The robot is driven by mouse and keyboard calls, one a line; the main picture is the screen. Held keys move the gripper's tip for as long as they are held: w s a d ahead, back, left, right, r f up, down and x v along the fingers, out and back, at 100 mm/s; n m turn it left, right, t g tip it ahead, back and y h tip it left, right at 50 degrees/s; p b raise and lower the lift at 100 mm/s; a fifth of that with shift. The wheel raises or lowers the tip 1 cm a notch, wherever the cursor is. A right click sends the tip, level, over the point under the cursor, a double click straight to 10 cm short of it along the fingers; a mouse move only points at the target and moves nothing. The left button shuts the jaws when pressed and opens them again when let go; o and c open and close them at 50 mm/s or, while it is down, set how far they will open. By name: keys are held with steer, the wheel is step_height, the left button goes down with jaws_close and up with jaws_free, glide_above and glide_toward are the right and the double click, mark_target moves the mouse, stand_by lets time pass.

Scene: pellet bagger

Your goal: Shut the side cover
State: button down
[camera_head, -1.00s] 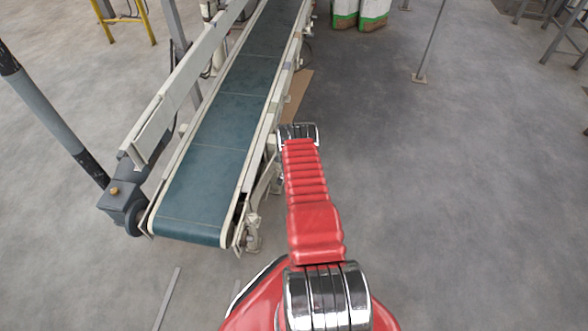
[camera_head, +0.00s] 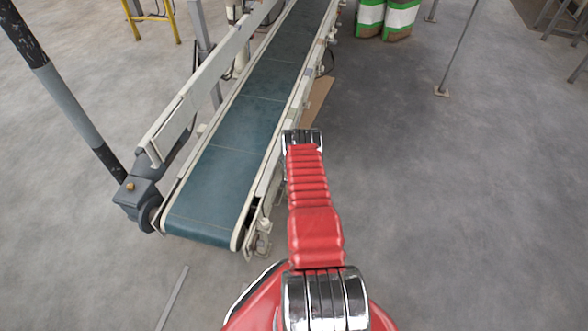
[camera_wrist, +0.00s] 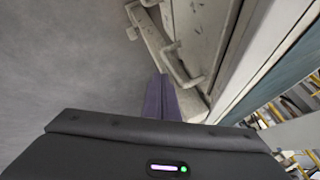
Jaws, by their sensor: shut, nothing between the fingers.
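In the wrist view a worn off-white panel (camera_wrist: 202,28) with a bar handle (camera_wrist: 178,66) runs along the conveyor's side; it looks like the side cover, but I cannot tell how far it stands open. My gripper (camera_wrist: 162,80) shows as purple fingers, shut and empty. The fingertips appear just below and left of the handle in the picture; I cannot tell whether they touch it. In the head view my red arm reaches to the right side of the conveyor (camera_head: 232,128), and the gripper itself is hidden behind the arm.
A grey motor (camera_head: 138,200) sits at the conveyor's near left end, beside a black-and-grey post (camera_head: 62,90). Green-and-white bags (camera_head: 402,18) and a thin pole (camera_head: 456,50) stand at the back right. A brown board (camera_head: 318,100) lies beside the conveyor. The floor on the right is clear.

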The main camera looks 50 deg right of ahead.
steer(key=s+d+r, duration=0.2)
steer(key=s+r, duration=0.6)
steer(key=shift+s, duration=0.4)
stand_by(0.5)
steer(key=shift+d, duration=0.1)
stand_by(0.4)
